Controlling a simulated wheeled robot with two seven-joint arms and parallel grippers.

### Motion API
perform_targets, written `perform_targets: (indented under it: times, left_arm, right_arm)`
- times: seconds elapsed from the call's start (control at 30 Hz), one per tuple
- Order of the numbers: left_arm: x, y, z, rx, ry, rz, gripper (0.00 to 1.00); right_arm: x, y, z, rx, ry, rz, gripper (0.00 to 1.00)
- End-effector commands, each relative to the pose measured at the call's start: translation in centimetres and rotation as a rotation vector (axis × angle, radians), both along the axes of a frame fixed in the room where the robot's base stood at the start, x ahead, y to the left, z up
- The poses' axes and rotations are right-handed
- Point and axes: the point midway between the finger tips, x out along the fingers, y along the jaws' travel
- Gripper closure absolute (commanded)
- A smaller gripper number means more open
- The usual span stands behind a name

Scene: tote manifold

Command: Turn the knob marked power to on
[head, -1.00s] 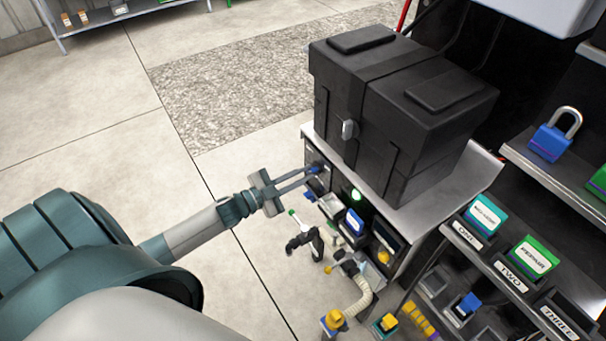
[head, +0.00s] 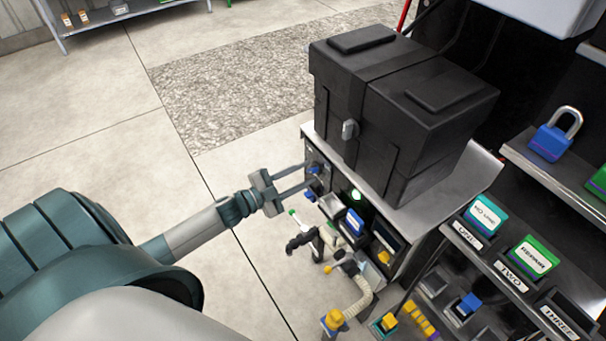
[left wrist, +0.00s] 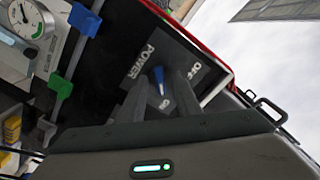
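The power knob is a blue lever-like knob (left wrist: 158,80) on a dark panel plate marked POWER, OFF and ON. In the left wrist view its narrow, pale-marked end points down, roughly toward the ON lettering. In the head view the knob (head: 315,170) is small, at the upper left of the bench front. My left gripper (head: 307,175) is open, its two fingers spread to either side of the knob with gaps showing. In the left wrist view the fingers (left wrist: 160,98) partly hide the plate around the knob. My right gripper is not in view.
A green lamp (head: 356,195) glows on the bench front. A large black case (head: 400,110) stands on the bench top (head: 430,190). Below are a dark handle with a green tip (head: 305,238) and a ribbed hose (head: 360,300). The floor to the left is clear.

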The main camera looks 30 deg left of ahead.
Motion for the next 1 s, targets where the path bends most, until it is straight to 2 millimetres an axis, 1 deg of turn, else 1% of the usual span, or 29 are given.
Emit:
perform_targets:
  times: [0.27,0.47,0.67,0.87,1.0]
  left_arm:
    - [0.0,0.0,0.0,-0.001,0.0,0.0,0.7]
    - [-0.8,0.4,-0.1,0.0,0.002,0.001,0.7]
    - [-2.8,1.1,-0.2,-0.001,0.003,0.001,0.7]
    - [-5.8,2.4,-0.2,0.0,0.004,0.001,0.7]
    - [-8.0,3.3,-0.2,0.0,0.004,0.001,0.7]
  right_arm:
    - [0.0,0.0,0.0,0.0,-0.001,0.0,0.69]
    - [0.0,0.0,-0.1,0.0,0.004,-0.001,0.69]
    - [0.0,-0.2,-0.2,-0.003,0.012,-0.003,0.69]
    - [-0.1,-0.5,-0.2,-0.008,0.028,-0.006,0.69]
    - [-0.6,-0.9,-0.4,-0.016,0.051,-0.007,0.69]
